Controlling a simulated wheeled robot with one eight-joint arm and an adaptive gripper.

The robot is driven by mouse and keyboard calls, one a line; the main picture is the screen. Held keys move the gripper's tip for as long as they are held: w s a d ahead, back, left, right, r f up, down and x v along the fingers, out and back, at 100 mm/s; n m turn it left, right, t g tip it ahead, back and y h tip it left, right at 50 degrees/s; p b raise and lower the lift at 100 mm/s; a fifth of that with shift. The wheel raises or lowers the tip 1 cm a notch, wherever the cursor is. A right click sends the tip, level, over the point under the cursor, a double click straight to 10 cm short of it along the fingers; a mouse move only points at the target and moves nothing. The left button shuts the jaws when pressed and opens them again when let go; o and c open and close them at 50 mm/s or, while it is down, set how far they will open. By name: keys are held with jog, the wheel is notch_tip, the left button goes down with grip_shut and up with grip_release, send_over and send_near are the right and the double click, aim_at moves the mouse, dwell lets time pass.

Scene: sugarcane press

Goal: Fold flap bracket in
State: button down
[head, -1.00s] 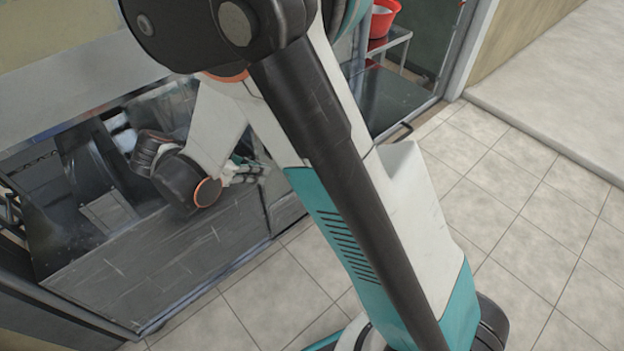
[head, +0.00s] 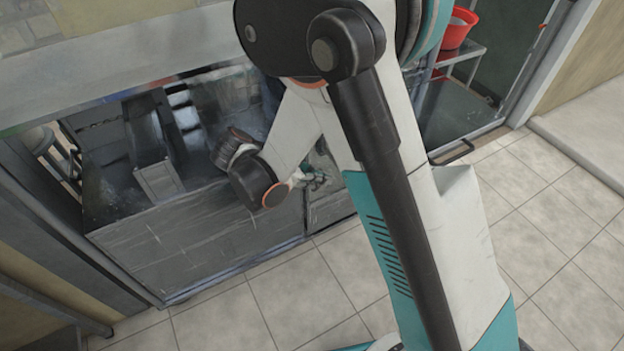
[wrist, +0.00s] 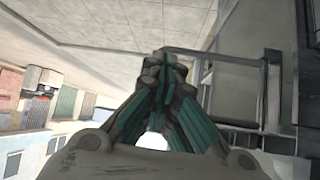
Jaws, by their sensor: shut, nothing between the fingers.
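My gripper (head: 318,180) is small in the head view, in front of the press's metal front and partly behind my own arm. In the wrist view its teal-and-grey fingers (wrist: 165,62) are closed together and hold nothing. A dark bent bar (wrist: 225,56), which looks like the flap bracket, runs just right of the fingertips. Whether the fingertips touch it, I cannot tell. A dark bar (head: 453,153) sticks out low beside the counter in the head view, right of my arm. It may be the same bracket.
The metal press front (head: 215,245) fills the left, with an open bay (head: 155,150) above it. A red bowl (head: 458,30) stands on a metal shelf at the upper right. Tiled floor (head: 560,240) lies open at the right and front.

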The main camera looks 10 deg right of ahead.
jog(key=d+f+b, duration=0.2)
jog(key=d+f, duration=0.1)
jog(key=d, duration=0.4)
jog(key=shift+w+d+b, duration=0.2)
jog(key=shift+w+b, duration=0.1)
jog(key=shift+w, duration=0.15)
jog(key=shift+w, duration=0.1)
